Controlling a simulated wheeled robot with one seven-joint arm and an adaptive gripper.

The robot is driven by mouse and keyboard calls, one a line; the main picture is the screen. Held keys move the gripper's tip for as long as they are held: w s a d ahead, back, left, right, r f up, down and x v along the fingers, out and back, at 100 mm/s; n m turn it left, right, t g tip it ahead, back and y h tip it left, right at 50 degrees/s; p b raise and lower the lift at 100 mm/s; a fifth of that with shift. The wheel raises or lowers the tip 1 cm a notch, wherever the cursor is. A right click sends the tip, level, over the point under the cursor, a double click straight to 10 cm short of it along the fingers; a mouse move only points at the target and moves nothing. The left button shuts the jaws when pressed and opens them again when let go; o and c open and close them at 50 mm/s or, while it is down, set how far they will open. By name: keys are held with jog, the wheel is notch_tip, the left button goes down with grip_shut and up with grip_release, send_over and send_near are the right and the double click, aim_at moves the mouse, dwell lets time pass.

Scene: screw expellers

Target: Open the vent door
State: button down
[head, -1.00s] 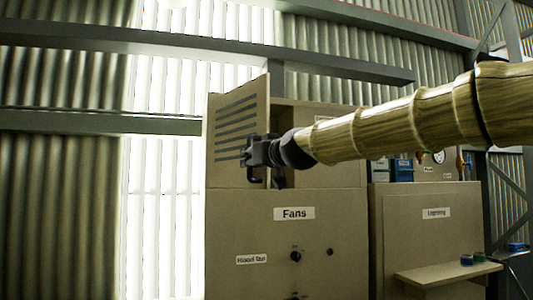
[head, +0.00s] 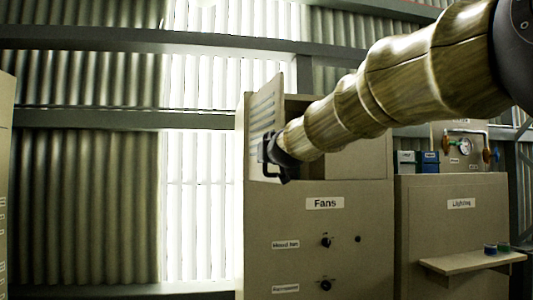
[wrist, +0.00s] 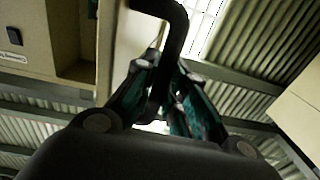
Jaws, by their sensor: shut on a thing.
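The vent door (head: 267,100) is a beige slotted panel on the upper part of the "Fans" cabinet. It stands ajar, swung out at a steep angle, with the dark cabinet opening to its right. My gripper (head: 268,153) is at the door's lower part, shut on the black handle. In the wrist view, the bent black handle (wrist: 178,35) runs down between my gripper's fingers (wrist: 162,92). The door's pale panel (wrist: 132,45) shows beside the handle, with the cabinet opening to the left. My arm hides part of the opening in the head view.
The "Fans" cabinet (head: 315,225) has knobs below the door. The "Lighting" cabinet (head: 455,235) with a small shelf (head: 470,262) stands to the right. Left of the door is free room before the corrugated wall (head: 85,210).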

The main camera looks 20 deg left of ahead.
jog(key=shift+w+d+r, duration=0.25)
jog(key=shift+d+r, duration=0.05)
jog(key=shift+r, duration=0.1)
jog(key=c, duration=1.7)
grip_release()
jog(key=shift+c, duration=0.2)
jog(key=shift+a+f, duration=0.2)
jog(key=shift+f, duration=0.15)
jog(key=v, duration=1.2)
jog(key=shift+w, duration=0.1)
